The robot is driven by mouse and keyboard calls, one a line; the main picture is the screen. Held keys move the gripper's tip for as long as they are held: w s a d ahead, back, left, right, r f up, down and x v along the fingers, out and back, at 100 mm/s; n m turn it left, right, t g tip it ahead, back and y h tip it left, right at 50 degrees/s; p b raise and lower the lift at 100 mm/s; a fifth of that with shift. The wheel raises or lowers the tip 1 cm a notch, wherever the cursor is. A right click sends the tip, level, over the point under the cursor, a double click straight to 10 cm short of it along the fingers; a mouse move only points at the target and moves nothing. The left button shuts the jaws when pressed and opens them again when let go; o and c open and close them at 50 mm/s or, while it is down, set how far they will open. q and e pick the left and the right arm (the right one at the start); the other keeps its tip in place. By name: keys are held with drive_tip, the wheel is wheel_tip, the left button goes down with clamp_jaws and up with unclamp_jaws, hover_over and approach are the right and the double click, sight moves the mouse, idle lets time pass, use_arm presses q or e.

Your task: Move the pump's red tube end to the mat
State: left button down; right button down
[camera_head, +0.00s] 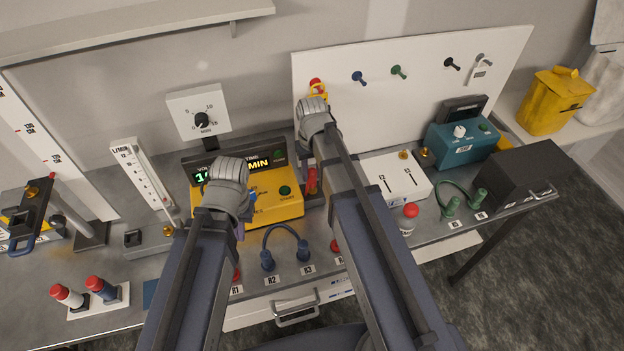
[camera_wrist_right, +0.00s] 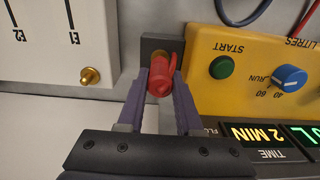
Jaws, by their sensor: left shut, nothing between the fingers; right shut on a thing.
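The yellow pump (camera_head: 278,208) stands mid-bench with its lit display. A red cylindrical piece (camera_wrist_right: 160,82), apparently the red tube end, shows right of the pump (camera_head: 312,183) by a dark block. My right gripper (camera_wrist_right: 160,92) is shut on it; the fingers are mostly hidden in the head view. A thin red tube (camera_wrist_right: 301,22) shows at the pump in the wrist view; its link to the held piece is not visible. A flat blue patch (camera_head: 150,292), possibly the mat, lies at the front left, partly behind my left arm. My left gripper (camera_head: 240,226) is shut and empty over the pump.
A white box (camera_head: 392,182) with a brass knob stands right of my right arm. Blue sockets with a looped cable (camera_head: 278,235) lie at the front. A flowmeter (camera_head: 140,175) stands left of the pump. Red-capped tubes (camera_head: 95,291) stand in a front-left rack.

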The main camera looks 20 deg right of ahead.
drive_tip(key=shift+r+p, duration=1.3)
drive_tip(key=shift+r, duration=0.1)
drive_tip(key=shift+r, duration=0.1)
